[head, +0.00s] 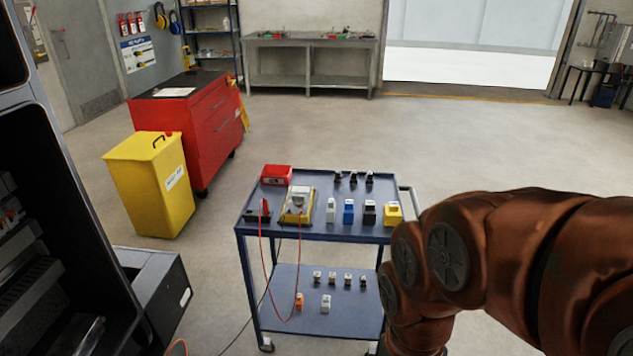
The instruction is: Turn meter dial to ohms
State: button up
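What looks like the meter (298,204) is a yellow-edged device with a pale grey face, lying on the top shelf of a blue cart (320,238). Its dial and markings are too small to read. A red lead (263,262) hangs off the cart's front edge near it, and a dark lead runs down toward the floor. A small dark block (264,208) sits left of the meter. My rust-brown arm fills the lower right, to the right of the cart. My gripper is not in view.
A red case (277,174) and several small blocks and connectors share the cart top; more sit on its lower shelf. A yellow bin (152,185) and red tool cabinet (198,125) stand left. A dark open cabinet (50,230) is at the near left. The floor behind the cart is clear.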

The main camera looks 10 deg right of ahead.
aim_at(297, 199)
jog(key=u, duration=0.2)
jog(key=i, duration=1)
jog(key=u, duration=0.55)
